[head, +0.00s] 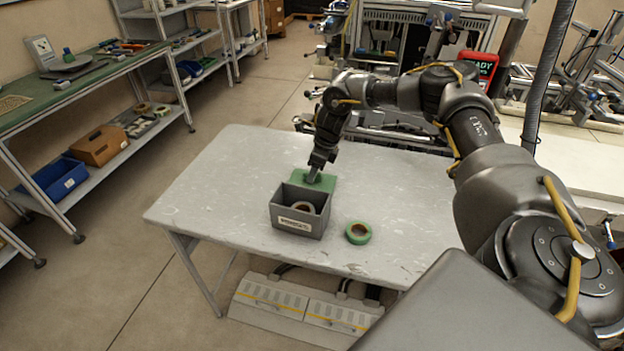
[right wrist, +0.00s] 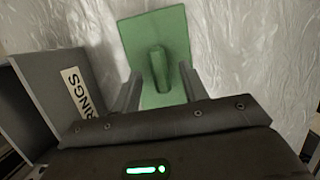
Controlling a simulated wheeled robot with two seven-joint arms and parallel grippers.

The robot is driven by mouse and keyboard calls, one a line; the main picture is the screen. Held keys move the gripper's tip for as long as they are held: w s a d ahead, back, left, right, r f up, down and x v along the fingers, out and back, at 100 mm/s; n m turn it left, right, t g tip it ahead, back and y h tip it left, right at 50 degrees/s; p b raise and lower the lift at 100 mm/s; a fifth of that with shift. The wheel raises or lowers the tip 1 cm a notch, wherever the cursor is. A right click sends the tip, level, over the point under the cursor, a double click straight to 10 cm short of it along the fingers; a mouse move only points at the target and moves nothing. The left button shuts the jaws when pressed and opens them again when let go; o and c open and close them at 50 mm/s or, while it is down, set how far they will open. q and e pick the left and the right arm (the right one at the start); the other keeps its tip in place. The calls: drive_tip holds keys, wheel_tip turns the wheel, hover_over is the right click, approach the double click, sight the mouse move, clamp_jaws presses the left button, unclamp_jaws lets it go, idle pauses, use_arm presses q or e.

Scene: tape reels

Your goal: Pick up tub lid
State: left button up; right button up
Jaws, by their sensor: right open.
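The tub lid (head: 326,183) is a flat green plate lying on the table just behind the grey tub. In the right wrist view the lid (right wrist: 178,38) has a raised green handle (right wrist: 158,68) in its middle. My right gripper (head: 312,178) points down over the lid. In the right wrist view its two fingers (right wrist: 160,85) are apart, one on each side of the handle's near end; I cannot tell whether they touch it. The grey tub (head: 283,215) stands open with a tape reel (head: 304,207) inside. My left gripper is not in view.
A green tape reel (head: 358,233) lies on the table (head: 210,190) right of the tub. The tub's wall (right wrist: 30,95) is close beside the gripper in the right wrist view. The table's left part is clear. Shelves with bins stand at the left.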

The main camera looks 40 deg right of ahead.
drive_tip(key=shift+w+f, duration=0.15)
drive_tip(key=shift+f, duration=0.55)
clamp_jaws()
drive_tip(key=shift+r, duration=0.1)
